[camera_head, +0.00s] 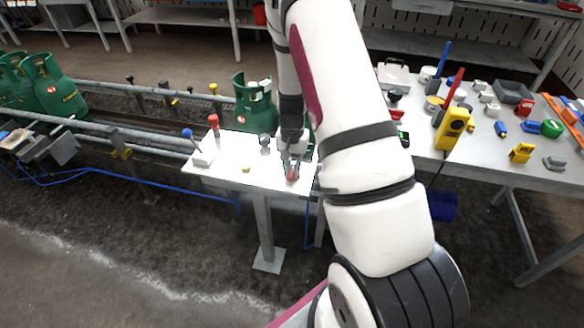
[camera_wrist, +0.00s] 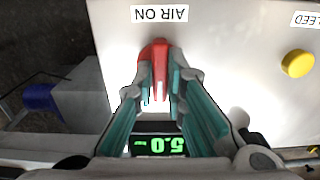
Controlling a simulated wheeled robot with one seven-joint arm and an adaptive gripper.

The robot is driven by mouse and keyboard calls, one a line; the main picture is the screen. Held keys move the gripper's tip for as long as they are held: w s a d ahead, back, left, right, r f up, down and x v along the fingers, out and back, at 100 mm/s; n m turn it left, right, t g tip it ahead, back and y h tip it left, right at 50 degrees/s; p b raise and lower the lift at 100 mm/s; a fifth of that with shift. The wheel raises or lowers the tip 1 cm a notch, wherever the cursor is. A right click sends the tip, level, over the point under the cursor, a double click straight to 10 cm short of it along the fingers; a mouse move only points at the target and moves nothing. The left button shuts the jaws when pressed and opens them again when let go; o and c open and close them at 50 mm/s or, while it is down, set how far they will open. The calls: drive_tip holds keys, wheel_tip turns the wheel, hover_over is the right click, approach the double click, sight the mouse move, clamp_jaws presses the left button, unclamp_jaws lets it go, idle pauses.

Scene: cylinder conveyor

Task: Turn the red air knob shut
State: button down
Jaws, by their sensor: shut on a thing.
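The red air knob (camera_wrist: 155,52) shows in the wrist view just below an upside-down "AIR ON" label (camera_wrist: 160,14). My gripper (camera_wrist: 160,84) is shut on the knob, with one finger on each side of it. The fingers cover part of the knob. In the head view my gripper (camera_head: 292,164) points down at the right end of the white panel (camera_head: 225,172), and a bit of the red knob (camera_head: 292,178) shows beneath it. A green digital display (camera_wrist: 156,145) between the fingers reads 5.0, upside down.
A yellow button (camera_wrist: 297,63) sits on the panel beside a "BLEED" label, clear of my fingers. A red-topped lever (camera_head: 214,121) and a blue-topped lever (camera_head: 188,133) stand at the panel's left. A cluttered table (camera_head: 480,165) stands right.

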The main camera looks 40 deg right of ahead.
sight(292, 170)
drive_tip(key=c, duration=1.6)
unclamp_jaws()
drive_tip(key=shift+c, duration=0.2)
drive_tip(key=shift+r, duration=0.15)
wheel_tip(292, 170, up, 12)
drive_tip(key=s+a+r+n+t, duration=0.1)
drive_tip(key=s+a+r+n, duration=0.15)
drive_tip(key=a+r, duration=0.45)
drive_tip(key=s+a+r+n+t, duration=0.15)
drive_tip(key=s+a+r, duration=0.3)
drive_tip(key=r, duration=0.45)
drive_tip(key=s+a+r+n+t, duration=0.1)
drive_tip(key=s+a+r+n, duration=0.2)
drive_tip(key=s, duration=0.5)
drive_tip(key=s+a+r+n+t, duration=0.1)
drive_tip(key=s+a+r+n, duration=0.2)
drive_tip(key=s+a, duration=0.2)
drive_tip(key=s, duration=0.2)
drive_tip(key=shift+s+r+n, duration=0.3)
drive_tip(key=shift+s+r, duration=0.1)
